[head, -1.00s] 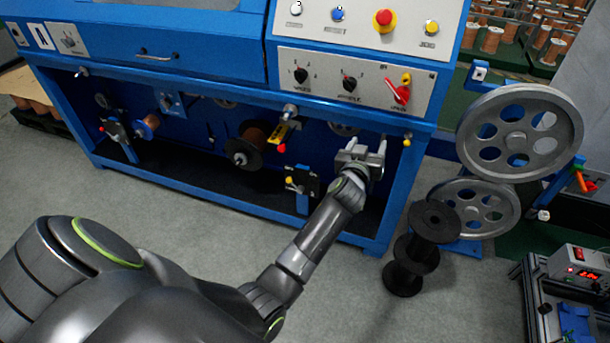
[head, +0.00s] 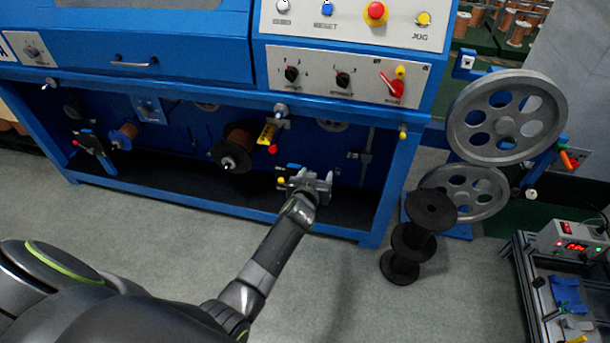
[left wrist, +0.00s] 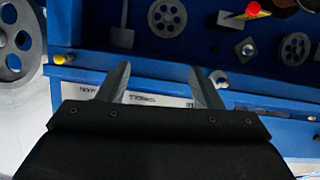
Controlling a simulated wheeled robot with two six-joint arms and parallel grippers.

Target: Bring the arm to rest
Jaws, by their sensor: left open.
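My left gripper (head: 306,178) is in front of the open lower bay of the blue machine (head: 180,100) in the head view. Its two fingers are apart, with nothing held between them. In the left wrist view the spread fingers of the left gripper (left wrist: 162,82) show against the machine's blue edge and a white label strip. The gripper hides part of the small black bracket behind it in the head view. I cannot tell the exact gap to the machine. My right gripper is not in view.
A large grey spoked wheel (head: 507,117) stands at the right, with stacked black spools (head: 412,238) before it.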

